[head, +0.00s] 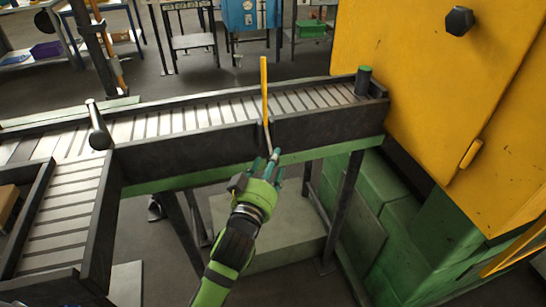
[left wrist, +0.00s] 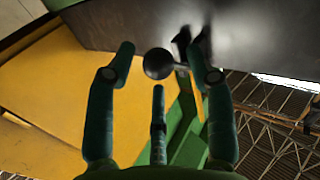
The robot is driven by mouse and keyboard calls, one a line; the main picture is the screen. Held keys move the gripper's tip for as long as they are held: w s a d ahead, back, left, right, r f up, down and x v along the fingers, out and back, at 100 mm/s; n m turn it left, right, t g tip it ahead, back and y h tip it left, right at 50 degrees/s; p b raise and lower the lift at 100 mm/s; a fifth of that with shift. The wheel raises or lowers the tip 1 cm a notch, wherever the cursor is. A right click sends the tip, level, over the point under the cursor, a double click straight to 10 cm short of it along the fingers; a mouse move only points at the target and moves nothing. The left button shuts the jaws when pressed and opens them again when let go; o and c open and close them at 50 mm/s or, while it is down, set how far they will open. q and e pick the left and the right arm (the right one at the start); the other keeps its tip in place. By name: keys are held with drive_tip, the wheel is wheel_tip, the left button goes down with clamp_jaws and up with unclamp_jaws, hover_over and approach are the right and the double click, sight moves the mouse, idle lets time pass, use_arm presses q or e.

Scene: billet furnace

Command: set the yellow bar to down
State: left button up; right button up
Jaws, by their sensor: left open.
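The yellow bar (head: 264,88) stands nearly upright at the near side wall of the roller conveyor, rising above the wall. Its lower part runs down the outer face of the wall. My left gripper (head: 269,164) is just below and in front of the bar's lower end, with its fingers spread and empty. In the left wrist view, the open fingers (left wrist: 158,78) point towards a dark round knob (left wrist: 158,64) and the underside of a dark panel; I cannot tell whether they touch anything. The yellow bar is not clearly seen there. My right gripper is not in view.
The dark-sided conveyor (head: 325,126) crosses in front of my left arm. A large yellow furnace housing (head: 430,70) stands at right, above green blocks (head: 355,205). Workbenches stand at the back.

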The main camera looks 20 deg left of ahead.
use_arm(q)
drive_tip(key=shift+w, duration=1.2)
clamp_jaws()
drive_tip(key=shift+r, duration=0.1)
